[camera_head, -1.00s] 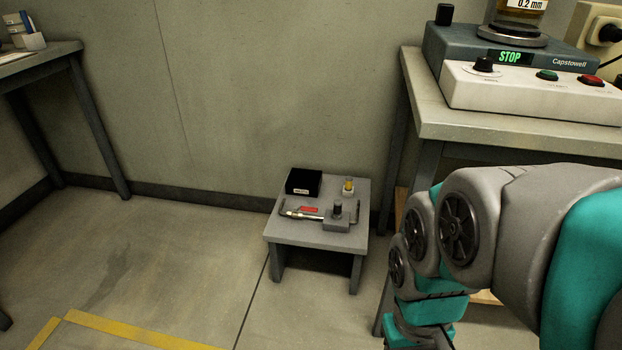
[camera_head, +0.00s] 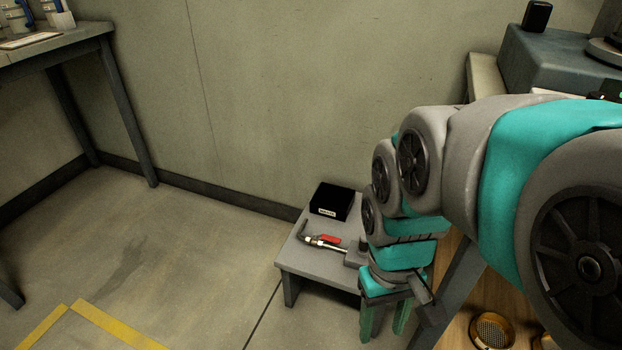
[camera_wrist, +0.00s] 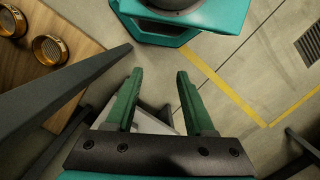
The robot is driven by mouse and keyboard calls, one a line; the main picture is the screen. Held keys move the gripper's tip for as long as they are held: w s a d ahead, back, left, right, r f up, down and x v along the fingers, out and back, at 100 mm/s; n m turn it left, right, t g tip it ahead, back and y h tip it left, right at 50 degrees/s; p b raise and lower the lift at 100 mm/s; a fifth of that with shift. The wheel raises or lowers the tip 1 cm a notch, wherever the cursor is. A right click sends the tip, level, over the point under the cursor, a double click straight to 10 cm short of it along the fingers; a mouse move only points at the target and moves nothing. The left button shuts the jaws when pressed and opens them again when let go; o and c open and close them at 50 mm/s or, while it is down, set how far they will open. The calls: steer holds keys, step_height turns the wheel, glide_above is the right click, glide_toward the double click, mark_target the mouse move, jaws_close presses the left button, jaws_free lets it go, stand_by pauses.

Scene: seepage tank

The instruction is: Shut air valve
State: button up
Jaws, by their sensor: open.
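The air valve has a red lever handle (camera_head: 330,238) on a thin metal pipe (camera_head: 322,243). It lies on a small grey stool (camera_head: 300,256) against the wall, and the lever looks roughly in line with the pipe. My gripper (camera_head: 383,325) hangs at the right front of the stool, to the right of the valve and apart from it. The valve does not show there.
A black box (camera_head: 335,201) stands at the back of the stool. A bench with a machine (camera_head: 560,65) is at the right, sieves (camera_head: 490,332) on a wooden shelf below. Another table (camera_head: 60,42) stands at the left. The floor between is clear.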

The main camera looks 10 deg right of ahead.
steer(key=w+d+f+n+b, duration=0.1)
steer(key=w+f+n+b, duration=0.15)
steer(key=w, duration=0.75)
steer(key=w+f+n+b, duration=0.2)
steer(key=w+n+b, duration=0.15)
steer(key=w, duration=0.65)
steer(key=n+t+b, duration=0.2)
steer(key=n+b, duration=0.3)
steer(key=b, duration=0.1)
glide_above(333, 238)
step_height(333, 238, down, 11)
steer(key=shift+r, duration=0.15)
step_height(333, 238, down, 7)
steer(key=shift+f+b, duration=0.15)
steer(key=shift+b, duration=0.35)
jaws_close()
